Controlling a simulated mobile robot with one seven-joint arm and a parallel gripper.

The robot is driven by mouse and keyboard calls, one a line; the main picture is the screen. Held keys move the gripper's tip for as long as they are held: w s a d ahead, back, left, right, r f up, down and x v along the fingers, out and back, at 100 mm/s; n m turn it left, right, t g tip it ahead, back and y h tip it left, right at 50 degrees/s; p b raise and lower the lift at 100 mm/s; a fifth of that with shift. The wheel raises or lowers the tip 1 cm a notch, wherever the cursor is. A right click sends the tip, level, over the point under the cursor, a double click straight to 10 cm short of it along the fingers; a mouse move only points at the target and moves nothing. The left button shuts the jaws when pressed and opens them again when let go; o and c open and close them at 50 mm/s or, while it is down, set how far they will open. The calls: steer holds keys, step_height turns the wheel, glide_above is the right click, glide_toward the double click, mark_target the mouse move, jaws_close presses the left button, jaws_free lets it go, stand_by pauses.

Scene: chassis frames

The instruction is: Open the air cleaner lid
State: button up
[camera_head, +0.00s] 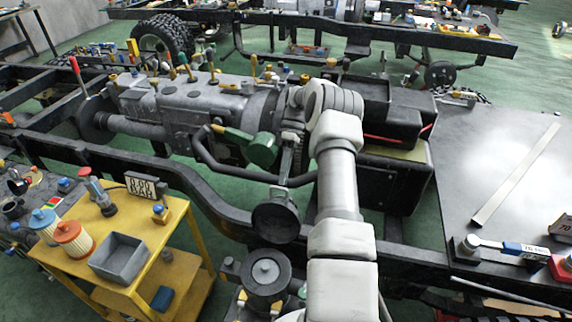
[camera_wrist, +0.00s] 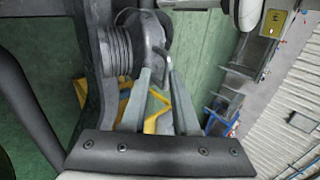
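My gripper (camera_head: 286,172) is farther back, above the chassis rail, partly hidden by the arm. In the wrist view the two grey fingers (camera_wrist: 160,78) are apart, with a gap between them.
A black round disc (camera_head: 275,216) is by the chassis rail below my gripper. The engine (camera_head: 185,105) is behind; a dark table (camera_head: 470,165) is at right.

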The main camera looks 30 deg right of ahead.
steer(key=shift+v, duration=2.55)
steer(key=shift+s, duration=0.15)
